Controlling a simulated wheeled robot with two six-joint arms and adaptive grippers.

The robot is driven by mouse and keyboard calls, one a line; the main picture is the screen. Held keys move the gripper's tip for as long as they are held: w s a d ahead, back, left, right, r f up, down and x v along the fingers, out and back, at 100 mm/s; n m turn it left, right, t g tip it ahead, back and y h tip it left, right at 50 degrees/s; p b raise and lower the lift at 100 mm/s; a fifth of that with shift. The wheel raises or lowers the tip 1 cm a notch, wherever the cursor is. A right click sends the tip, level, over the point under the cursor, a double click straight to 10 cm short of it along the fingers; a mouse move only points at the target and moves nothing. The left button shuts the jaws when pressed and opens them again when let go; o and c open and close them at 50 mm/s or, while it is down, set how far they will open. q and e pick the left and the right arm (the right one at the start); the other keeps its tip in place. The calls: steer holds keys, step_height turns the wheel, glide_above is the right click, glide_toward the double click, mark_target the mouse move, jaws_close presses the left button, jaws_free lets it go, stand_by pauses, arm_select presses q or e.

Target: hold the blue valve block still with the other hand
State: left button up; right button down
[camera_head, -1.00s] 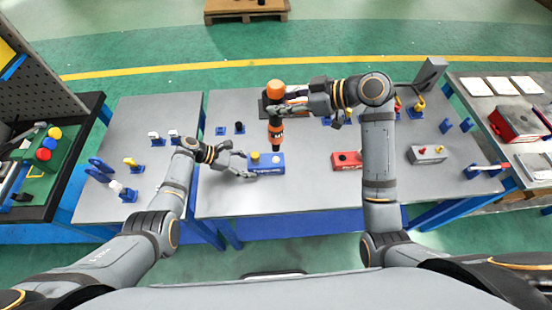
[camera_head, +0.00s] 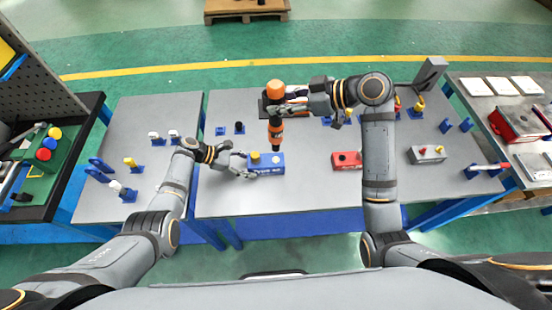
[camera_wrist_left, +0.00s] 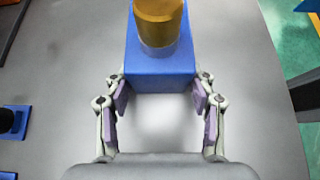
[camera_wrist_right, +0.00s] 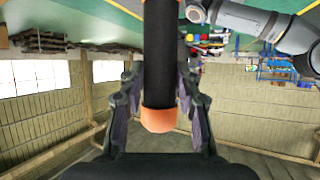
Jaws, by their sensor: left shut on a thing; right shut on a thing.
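The blue valve block (camera_head: 270,168) sits on the middle table, with a yellow round part (camera_head: 255,157) and a dark part on its top. My left gripper (camera_head: 252,166) is shut on its left end. In the left wrist view the blue block (camera_wrist_left: 160,78) lies between the two fingers (camera_wrist_left: 160,92), with the yellow part above. The right wrist view shows the tool's black shaft (camera_wrist_right: 160,60) between the fingers (camera_wrist_right: 160,80).
A grey block (camera_head: 428,154) with small knobs stands farther right. The table front (camera_head: 240,200) is clear.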

mark_target(281, 122)
steer(key=shift+s+f+m+t+h, duration=0.1)
steer(key=shift+f+m+t+h, duration=0.35)
steer(key=shift+f, duration=0.7)
steer(key=shift+f+m+t+h, duration=0.15)
steer(key=shift+f+m+t, duration=0.5)
steer(key=shift+f, duration=0.45)
steer(key=shift+s+f, duration=0.1)
steer(key=shift+f, duration=1)
stand_by(2.7)
steer(key=shift+r, duration=2.85)
arm_select(q)
steer(key=o, duration=1.5)
arm_select(e)
steer(key=shift+a, duration=0.1)
